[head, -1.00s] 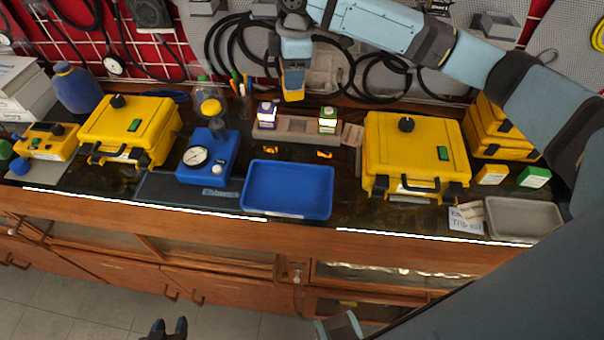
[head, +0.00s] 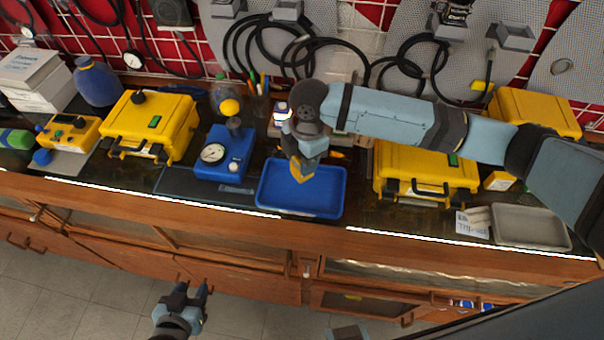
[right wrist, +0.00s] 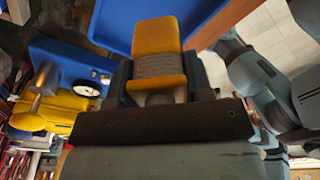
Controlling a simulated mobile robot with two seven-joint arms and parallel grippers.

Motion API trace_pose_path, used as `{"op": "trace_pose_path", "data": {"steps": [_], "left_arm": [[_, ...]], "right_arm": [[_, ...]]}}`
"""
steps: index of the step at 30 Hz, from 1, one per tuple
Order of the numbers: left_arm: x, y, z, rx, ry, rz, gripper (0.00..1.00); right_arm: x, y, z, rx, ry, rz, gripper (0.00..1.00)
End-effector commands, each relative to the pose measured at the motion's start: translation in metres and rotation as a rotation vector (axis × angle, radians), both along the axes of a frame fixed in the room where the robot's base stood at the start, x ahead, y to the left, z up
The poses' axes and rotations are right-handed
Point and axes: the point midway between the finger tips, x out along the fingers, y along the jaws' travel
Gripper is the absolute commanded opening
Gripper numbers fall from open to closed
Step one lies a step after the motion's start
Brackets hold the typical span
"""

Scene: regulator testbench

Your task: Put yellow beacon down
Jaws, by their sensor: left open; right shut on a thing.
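My right gripper (head: 303,162) is shut on the yellow beacon (head: 300,175), above the blue tray (head: 336,203) near the bench's front edge. In the right wrist view, the beacon (right wrist: 156,36) is yellow with a grey ribbed middle, clasped between the fingers. The blue tray (right wrist: 115,22) lies beyond it. The tray's visible floor looks empty; whether the beacon touches it I cannot tell. My left gripper (head: 194,290) is open and empty, low in front of the bench, away from the tray.
A blue gauge unit (head: 222,155) stands left of the tray. A yellow case (head: 150,125) is further left, and another yellow case (head: 428,172) is to the right. A grey tray (head: 530,228) lies at the right front. My right arm covers part of the bench's back.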

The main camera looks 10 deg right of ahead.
Motion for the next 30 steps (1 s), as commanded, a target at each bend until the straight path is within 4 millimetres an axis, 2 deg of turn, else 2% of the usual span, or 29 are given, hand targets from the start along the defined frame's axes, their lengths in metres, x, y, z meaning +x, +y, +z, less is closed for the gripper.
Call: {"op": "trace_pose_path", "data": {"steps": [3, 11, 17, 29, 30], "left_arm": [[0.001, 0.0, 0.004, -0.001, -0.003, 0.0, 0.43], [0.002, 0.0, 0.008, -0.002, -0.009, 0.0, 0.43], [0.003, 0.0, 0.01, -0.003, -0.01, 0.0, 0.43], [0.002, 0.0, 0.008, -0.001, -0.006, 0.0, 0.43], [0.002, 0.0, 0.008, -0.001, -0.006, 0.0, 0.43]], "right_arm": [[0.0, 0.0, -0.019, 0.0, 0.0, -0.001, 0.2], [0.0, 0.0, -0.039, 0.0, 0.0, -0.001, 0.2], [0.0, 0.0, -0.068, 0.0, 0.0, -0.001, 0.2], [0.0, 0.0, -0.075, -0.001, -0.001, -0.001, 0.2], [0.001, 0.0, -0.075, -0.001, -0.001, -0.001, 0.56]]}}
